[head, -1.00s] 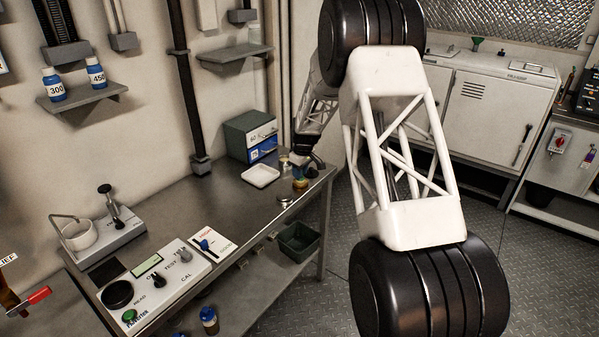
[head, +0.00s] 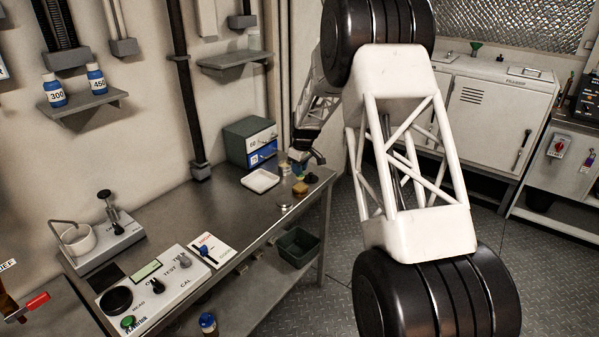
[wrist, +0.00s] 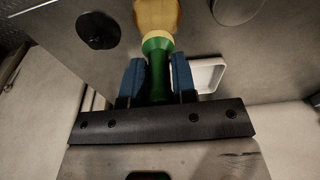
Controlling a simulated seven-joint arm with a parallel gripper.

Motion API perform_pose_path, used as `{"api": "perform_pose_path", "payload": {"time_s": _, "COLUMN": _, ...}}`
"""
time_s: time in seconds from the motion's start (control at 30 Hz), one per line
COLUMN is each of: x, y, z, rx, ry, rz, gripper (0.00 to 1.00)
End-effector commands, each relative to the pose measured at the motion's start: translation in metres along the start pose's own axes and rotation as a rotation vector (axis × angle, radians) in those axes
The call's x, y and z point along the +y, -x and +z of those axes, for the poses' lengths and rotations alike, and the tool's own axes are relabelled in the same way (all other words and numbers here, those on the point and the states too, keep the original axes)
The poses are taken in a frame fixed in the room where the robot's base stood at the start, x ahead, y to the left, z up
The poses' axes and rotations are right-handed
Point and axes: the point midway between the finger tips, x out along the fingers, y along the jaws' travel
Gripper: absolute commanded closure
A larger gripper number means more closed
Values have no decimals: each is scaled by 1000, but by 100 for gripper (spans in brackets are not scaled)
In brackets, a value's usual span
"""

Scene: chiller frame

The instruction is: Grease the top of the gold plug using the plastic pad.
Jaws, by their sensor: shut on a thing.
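My gripper (wrist: 157,85) is shut on a green handle with a pale cream end, which I take as the plastic pad (wrist: 158,42). The pad points away from the jaws, toward the top of the wrist view. Its cream end overlaps the near edge of a gold, rounded piece, likely the gold plug (wrist: 156,14); I cannot tell whether they touch. In the head view, the gold plug (head: 300,188) stands near the bench's far right end. My gripper (head: 297,168) is just behind it, its fingers small and partly hidden.
A white tray (head: 260,181) lies left of the plug. A round metal disc (head: 284,206) lies in front of it. A grey drawer box (head: 249,140) stands against the wall. The bench middle is mostly clear.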

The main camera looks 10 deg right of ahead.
Motion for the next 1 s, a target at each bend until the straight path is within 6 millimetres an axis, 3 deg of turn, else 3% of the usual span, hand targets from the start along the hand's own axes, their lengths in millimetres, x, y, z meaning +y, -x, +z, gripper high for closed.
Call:
{"api": "perform_pose_path", "payload": {"time_s": 0.5, "x": 0, "y": 26, "z": -3, "rx": 0, "ry": 0, "rz": 0, "gripper": 98}}
{"api": "perform_pose_path", "payload": {"time_s": 1.0, "x": 0, "y": 27, "z": -3, "rx": -1, "ry": 0, "rz": -1, "gripper": 98}}
